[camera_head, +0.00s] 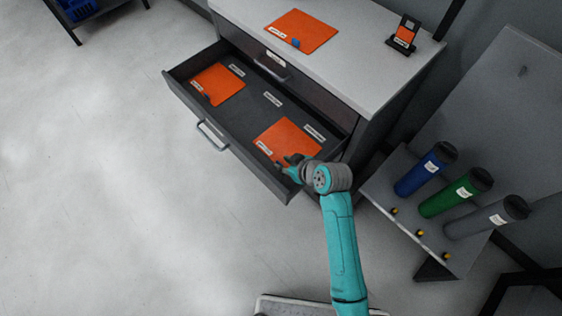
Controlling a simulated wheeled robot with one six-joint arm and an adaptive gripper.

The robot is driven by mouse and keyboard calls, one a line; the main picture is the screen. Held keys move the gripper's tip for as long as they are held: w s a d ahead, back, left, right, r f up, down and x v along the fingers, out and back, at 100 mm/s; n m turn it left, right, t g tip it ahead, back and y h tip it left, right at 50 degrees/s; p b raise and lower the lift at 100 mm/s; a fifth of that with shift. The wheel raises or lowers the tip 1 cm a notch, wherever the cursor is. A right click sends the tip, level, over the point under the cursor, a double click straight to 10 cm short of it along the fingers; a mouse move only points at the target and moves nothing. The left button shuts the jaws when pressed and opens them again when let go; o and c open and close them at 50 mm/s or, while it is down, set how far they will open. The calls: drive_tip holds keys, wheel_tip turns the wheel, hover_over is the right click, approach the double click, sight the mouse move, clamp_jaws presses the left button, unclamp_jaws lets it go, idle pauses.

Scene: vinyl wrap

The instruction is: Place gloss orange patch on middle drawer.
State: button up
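A drawer (235,130) with a grey handle is pulled out of the cabinet, below a shut drawer front. Two orange patches with small white labels lie in it: the left orange patch (218,84) in the left part and the right orange patch (285,137) in the right part. A third orange patch (303,30) lies on the cabinet top, with a small blue piece at its lower edge. The labels are too small to read. My gripper (285,166) is over the open drawer's front right, at the right patch's lower edge. Its fingers are too small to judge, and contact cannot be told.
The cabinet top (365,60) also bears a small black stand (403,34) with an orange piece. At right, a slanted rack holds a blue roll (417,178), a green roll (448,197) and a grey roll (480,217). The floor (100,190) at left is clear.

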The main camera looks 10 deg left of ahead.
drive_tip(key=v, duration=0.9)
drive_tip(key=shift+f, duration=0.1)
